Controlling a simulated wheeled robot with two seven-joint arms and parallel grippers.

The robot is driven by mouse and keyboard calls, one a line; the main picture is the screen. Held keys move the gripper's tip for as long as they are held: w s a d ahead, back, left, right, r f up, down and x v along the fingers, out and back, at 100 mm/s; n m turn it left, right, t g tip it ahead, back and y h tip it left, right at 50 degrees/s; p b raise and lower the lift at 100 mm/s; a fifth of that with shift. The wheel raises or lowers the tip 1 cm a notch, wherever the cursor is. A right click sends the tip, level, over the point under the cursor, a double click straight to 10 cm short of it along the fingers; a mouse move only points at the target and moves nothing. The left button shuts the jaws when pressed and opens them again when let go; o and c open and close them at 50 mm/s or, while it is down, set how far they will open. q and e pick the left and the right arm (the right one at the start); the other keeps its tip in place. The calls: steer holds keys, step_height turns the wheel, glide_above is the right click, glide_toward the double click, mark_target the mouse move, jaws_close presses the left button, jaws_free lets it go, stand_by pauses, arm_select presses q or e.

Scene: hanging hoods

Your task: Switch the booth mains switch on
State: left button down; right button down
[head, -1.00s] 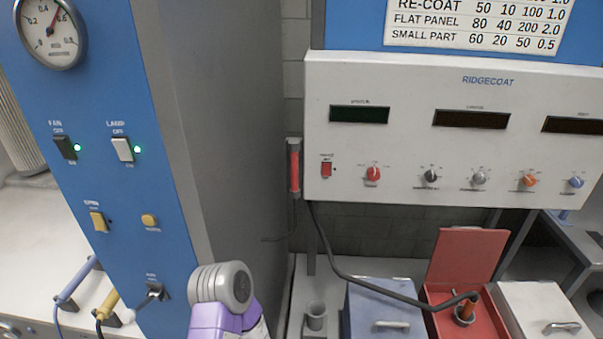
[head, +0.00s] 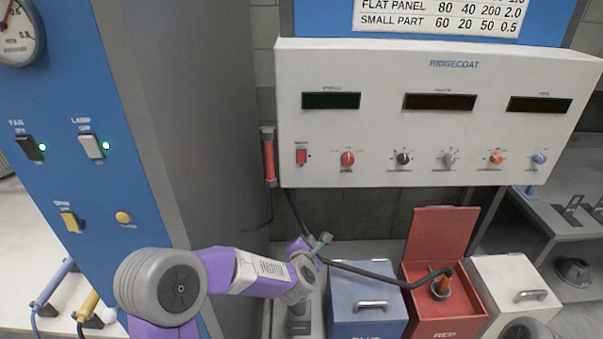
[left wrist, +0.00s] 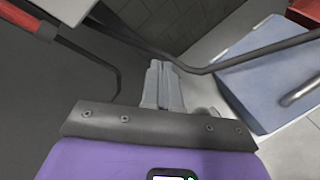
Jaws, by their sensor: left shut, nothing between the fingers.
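The blue booth panel (head: 62,120) at left carries a fan switch (head: 29,148), a white lamp switch (head: 90,146), a yellow switch (head: 71,221) and a yellow button (head: 123,217). My left arm hides the panel's lower part; a white ball (head: 109,315) shows beside it. A red rocker switch (head: 301,157) is on the white Ridgecoat console (head: 440,75). I cannot read which switch is labelled booth mains. My left gripper (head: 321,244) is shut and empty, below the console and right of the booth. Its closed fingers show in the left wrist view (left wrist: 160,72). My right gripper is out of view.
A red-handled holder (head: 268,158) hangs between booth and console. A black hose runs near my left gripper to the open red bin (head: 420,313). A lidded blue bin (head: 350,285) and a white bin (head: 497,285) stand beside it. The console displays are dark.

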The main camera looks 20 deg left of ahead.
mark_target(301, 162)
arm_select(q)
step_height(301, 162, up, 17)
steer(key=w+a+n+t+y, duration=0.1)
steer(key=a+n+t+y, duration=0.1)
steer(key=n, duration=0.9)
steer(key=shift+a+t+y, duration=0.2)
steer(key=shift+t+y, duration=0.1)
steer(key=shift+y, duration=0.4)
steer(key=shift+w, duration=0.1)
steer(key=p+x, duration=0.3)
steer(key=x, duration=1.1)
steer(key=shift+f+p, duration=0.1)
steer(key=shift+p, duration=0.2)
